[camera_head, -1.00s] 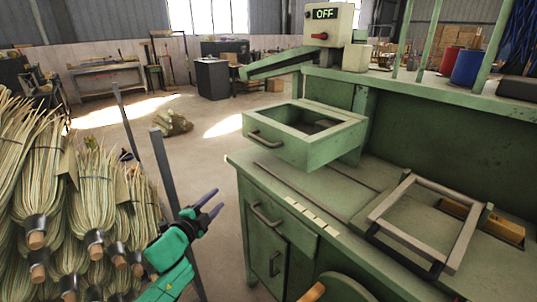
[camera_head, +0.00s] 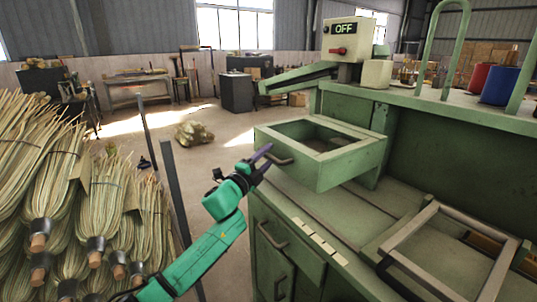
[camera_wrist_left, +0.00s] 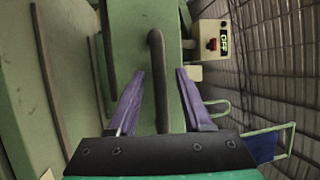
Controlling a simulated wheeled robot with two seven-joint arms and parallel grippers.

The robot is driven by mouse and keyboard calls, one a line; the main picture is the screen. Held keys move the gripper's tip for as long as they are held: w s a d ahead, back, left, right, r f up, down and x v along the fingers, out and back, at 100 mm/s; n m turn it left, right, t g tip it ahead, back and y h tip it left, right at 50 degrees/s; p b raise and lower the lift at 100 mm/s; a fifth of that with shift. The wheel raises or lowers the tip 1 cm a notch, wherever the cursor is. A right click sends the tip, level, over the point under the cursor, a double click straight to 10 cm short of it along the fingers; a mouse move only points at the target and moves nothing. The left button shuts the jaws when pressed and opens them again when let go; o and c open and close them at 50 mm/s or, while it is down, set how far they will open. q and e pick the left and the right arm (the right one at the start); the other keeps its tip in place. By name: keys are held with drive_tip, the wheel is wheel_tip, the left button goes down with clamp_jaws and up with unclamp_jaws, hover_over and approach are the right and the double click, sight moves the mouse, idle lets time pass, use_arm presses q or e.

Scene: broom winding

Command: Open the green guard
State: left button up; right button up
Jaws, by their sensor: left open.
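The green guard (camera_head: 340,170) is a box-shaped frame with an open top, standing out over the green bench. Its dark bar handle (camera_head: 281,158) is on the front face. My left gripper (camera_head: 264,155) is at that handle, with its purple fingers open. In the left wrist view the handle (camera_wrist_left: 158,50) runs between the two spread fingers, with a gap on each side; I cannot tell how deep it sits. My right gripper is not in view.
A control box (camera_head: 347,45) reading OFF stands behind the guard. A grey metal frame (camera_head: 437,290) lies on the bench at right. Broom bundles (camera_head: 60,180) are piled at left, by upright grey posts (camera_head: 172,190). Open floor lies beyond.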

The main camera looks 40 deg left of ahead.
use_arm(q)
drive_tip(key=shift+w, duration=0.4)
drive_tip(key=shift+s, duration=0.1)
clamp_jaws()
idle(1.1)
